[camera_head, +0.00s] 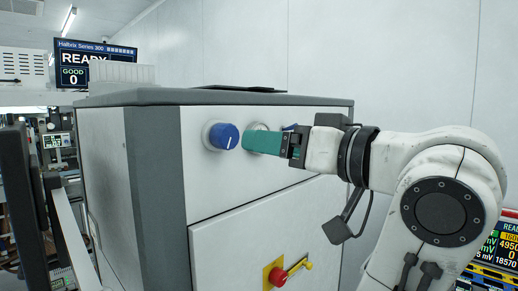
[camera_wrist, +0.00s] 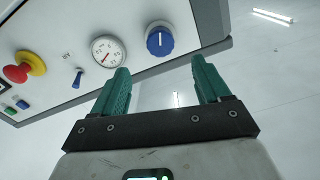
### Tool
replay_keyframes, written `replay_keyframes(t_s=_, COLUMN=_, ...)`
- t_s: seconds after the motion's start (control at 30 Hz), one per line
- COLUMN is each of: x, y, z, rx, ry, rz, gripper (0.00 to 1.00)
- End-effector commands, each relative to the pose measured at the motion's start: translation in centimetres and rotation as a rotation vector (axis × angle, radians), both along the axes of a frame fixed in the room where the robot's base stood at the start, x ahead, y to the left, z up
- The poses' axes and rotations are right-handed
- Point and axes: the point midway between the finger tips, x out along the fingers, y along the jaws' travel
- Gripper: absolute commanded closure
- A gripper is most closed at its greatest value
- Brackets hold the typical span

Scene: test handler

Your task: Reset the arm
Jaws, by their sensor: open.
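My arm reaches in from the right in the head view, and my gripper (camera_head: 250,141) is by the upper front panel of the grey-white machine (camera_head: 153,190). Its green fingers overlap the gauge in that view. In the wrist view my gripper (camera_wrist: 160,72) has its two green fingers spread wide with nothing between them. A blue knob (camera_wrist: 159,39) shows just beyond the fingers, between and above them. The blue knob at the panel's left also shows in the head view (camera_head: 223,136).
A red and yellow stop button (camera_head: 277,276) is low on the machine's front. A small blue lever (camera_wrist: 78,78) is on the panel in the wrist view. A screen reading READY (camera_head: 95,62) stands behind at the left. A flat dark item (camera_head: 239,88) lies on the machine's top.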

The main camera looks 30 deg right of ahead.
Motion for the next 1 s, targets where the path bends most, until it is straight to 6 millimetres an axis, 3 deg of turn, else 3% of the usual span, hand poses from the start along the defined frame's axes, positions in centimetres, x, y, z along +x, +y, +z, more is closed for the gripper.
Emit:
replay_keyframes(t_s=0.67, x=-0.4, y=-0.2, z=-0.5, rx=0.0, ry=0.01, rz=-0.002, gripper=0.24)
replay_keyframes(t_s=0.77, x=0.4, y=-0.4, z=-2.9, rx=0.0, ry=0.058, rz=-0.012, gripper=0.24)
replay_keyframes(t_s=0.83, x=1.1, y=-0.6, z=-6.1, rx=-0.001, ry=0.12, rz=-0.025, gripper=0.24)
replay_keyframes(t_s=1.0, x=2.2, y=-1.4, z=-17.1, rx=-0.018, ry=0.331, rz=-0.069, gripper=0.24)
